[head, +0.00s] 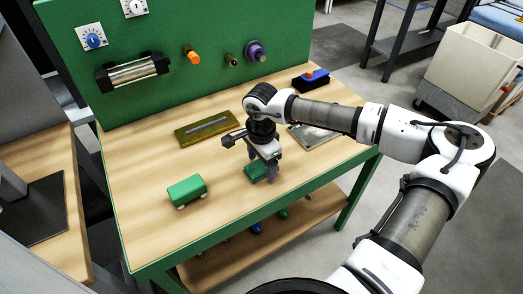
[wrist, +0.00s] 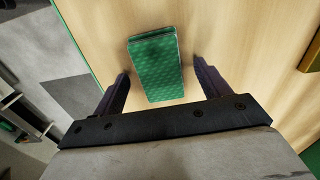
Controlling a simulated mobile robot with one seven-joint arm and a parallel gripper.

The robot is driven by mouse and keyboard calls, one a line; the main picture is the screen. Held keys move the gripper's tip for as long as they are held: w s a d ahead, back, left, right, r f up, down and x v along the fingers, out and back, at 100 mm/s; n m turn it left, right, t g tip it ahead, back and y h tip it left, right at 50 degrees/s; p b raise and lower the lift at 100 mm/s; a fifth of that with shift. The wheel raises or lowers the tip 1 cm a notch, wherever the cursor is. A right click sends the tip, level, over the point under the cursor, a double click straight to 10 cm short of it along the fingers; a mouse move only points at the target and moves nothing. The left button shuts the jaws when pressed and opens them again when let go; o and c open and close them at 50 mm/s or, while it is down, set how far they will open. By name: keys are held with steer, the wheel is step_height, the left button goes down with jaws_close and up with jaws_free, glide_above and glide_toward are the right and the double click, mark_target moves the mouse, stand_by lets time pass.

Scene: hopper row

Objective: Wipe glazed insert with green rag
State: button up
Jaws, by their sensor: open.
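The green rag (head: 255,172) lies on the wooden workbench as a small folded pad. In the wrist view the rag (wrist: 154,66) has a fine woven pattern and sits between my finger tips. My gripper (head: 263,166) is open above the rag, pointing down with purple fingers. In the wrist view one finger of my gripper (wrist: 161,70) is on each side of the rag, apart from it. An olive-framed panel with a pale glassy strip (head: 207,128) lies flat behind my gripper, and looks like the glazed insert. Its edge seems to show in the wrist view (wrist: 311,52).
A green toy-like van (head: 187,191) stands at the front left of the bench (head: 145,232). A grey flat plate (head: 314,136) lies under my arm, and a dark block with blue and orange parts (head: 310,79) stands behind. A green panel (head: 205,22) with knobs closes the back.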

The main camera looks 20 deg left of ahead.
steer(key=shift+f, duration=0.2)
steer(key=c, duration=0.9)
steer(key=o, duration=0.5)
steer(key=shift+o, duration=0.2)
steer(key=shift+r, duration=0.4)
steer(key=c, duration=0.8)
steer(key=shift+o, duration=0.2)
